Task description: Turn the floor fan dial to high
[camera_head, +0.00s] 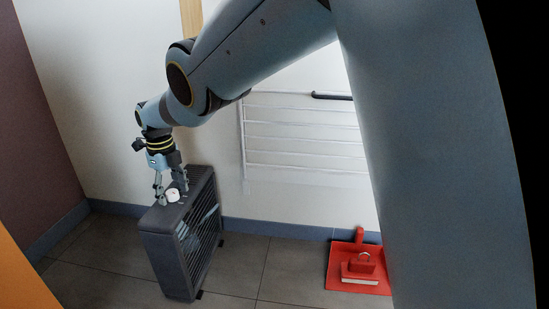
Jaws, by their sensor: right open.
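A dark grey box-shaped floor fan (172,248) stands on the tiled floor near the wall, its slatted grille facing right. A small white dial (173,195) sits on the fan's top face. My right gripper (171,197) points down from above with its fingers apart, one on each side of the dial. I cannot tell whether the fingers touch it. The dial's setting marks are too small to read. My left gripper is not in view.
A white wall rack (300,140) with a dark bar at its top hangs behind and to the right of the fan. A red dustpan (340,278) with a brush lies on the floor at the right. Tiled floor between fan and dustpan is clear.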

